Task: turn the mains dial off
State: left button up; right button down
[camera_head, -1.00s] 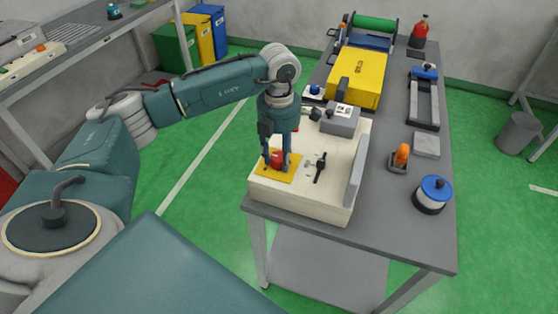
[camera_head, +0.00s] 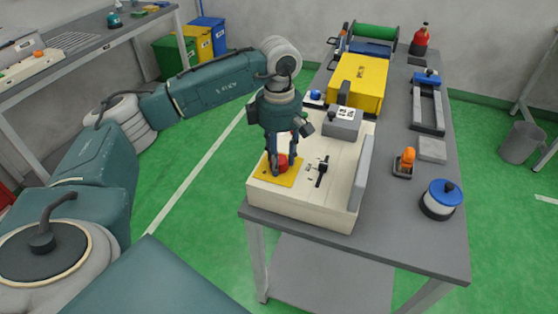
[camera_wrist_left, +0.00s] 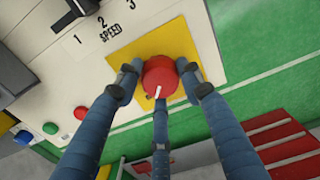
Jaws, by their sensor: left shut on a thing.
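The red mains dial (camera_head: 282,161) sits on a yellow plate (camera_head: 289,180) at the near left corner of the cream control panel (camera_head: 300,205). In the left wrist view the dial (camera_wrist_left: 159,77) is round, with a white pointer mark running toward the picture's bottom. My left gripper (camera_head: 281,160) reaches down from above with its fingers around the dial. In the wrist view the blue fingers (camera_wrist_left: 161,85) are shut on its sides, and the yellow plate (camera_wrist_left: 175,42) shows behind. My right gripper is not in view.
A black speed selector (camera_head: 322,170) stands right of the yellow plate. A grey box (camera_head: 342,123) sits behind it and a raised grey strip (camera_head: 361,172) edges the panel. A yellow case (camera_head: 360,82) and a blue-topped spool (camera_head: 440,197) stand on the grey bench.

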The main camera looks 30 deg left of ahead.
pick_arm(q)
jog(key=shift+r+m, duration=0.1)
jog(key=shift+m, duration=0.4)
jog(key=o, duration=1.2)
jog(key=shift+c, duration=0.2)
notch_tip(320, 180, up, 12)
